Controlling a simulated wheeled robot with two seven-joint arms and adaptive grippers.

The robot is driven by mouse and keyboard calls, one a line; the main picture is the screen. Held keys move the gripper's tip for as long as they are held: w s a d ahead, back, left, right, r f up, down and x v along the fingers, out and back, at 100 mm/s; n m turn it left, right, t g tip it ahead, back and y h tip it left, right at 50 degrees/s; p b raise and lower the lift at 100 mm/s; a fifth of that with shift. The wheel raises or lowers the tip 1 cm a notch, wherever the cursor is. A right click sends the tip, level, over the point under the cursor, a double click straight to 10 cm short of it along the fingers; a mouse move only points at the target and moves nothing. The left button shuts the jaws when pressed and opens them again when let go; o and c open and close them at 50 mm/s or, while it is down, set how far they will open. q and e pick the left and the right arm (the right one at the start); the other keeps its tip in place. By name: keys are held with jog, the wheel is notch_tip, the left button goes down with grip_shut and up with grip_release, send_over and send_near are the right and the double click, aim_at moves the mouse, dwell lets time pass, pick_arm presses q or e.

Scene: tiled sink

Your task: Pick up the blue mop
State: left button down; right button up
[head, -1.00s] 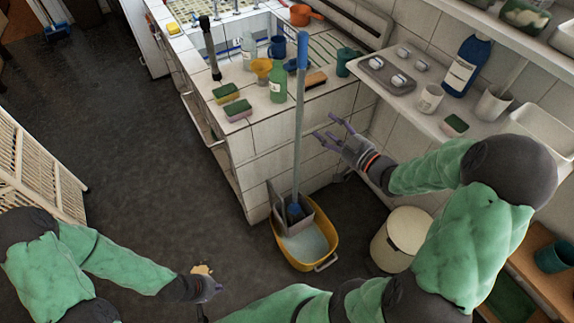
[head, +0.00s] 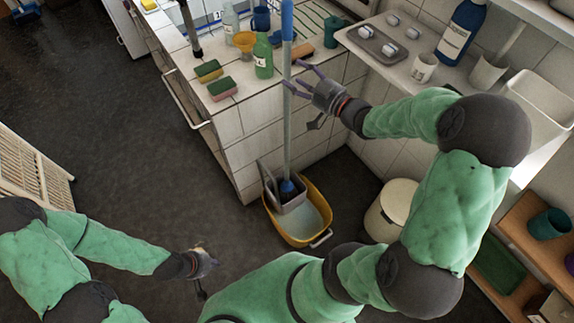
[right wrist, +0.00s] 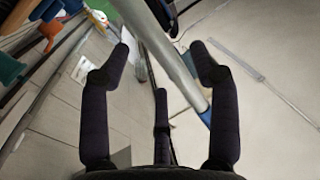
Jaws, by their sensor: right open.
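The blue mop (head: 288,130) stands nearly upright in the head view, with a blue top, a grey pole and a blue head. Its head rests in the grey wringer (head: 293,203) of a yellow bucket (head: 283,232) on the floor. My right gripper (head: 296,84) is open beside the upper pole, fingers toward it. In the right wrist view the pole (right wrist: 165,50) crosses diagonally in the space between the open fingers (right wrist: 165,62); I cannot tell whether they touch it. My left gripper (head: 204,272) is low at the lower left, away from the mop; its finger state is unclear.
A shelf (head: 395,68) holds a tray and cups at right. A pale bin (head: 392,208) stands right of the bucket.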

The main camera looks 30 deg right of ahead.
aim_at(289, 71)
jog(key=shift+b+x, duration=0.55)
jog(key=shift+x, duration=1.3)
grip_shut()
jog(key=shift+d+r, duration=0.1)
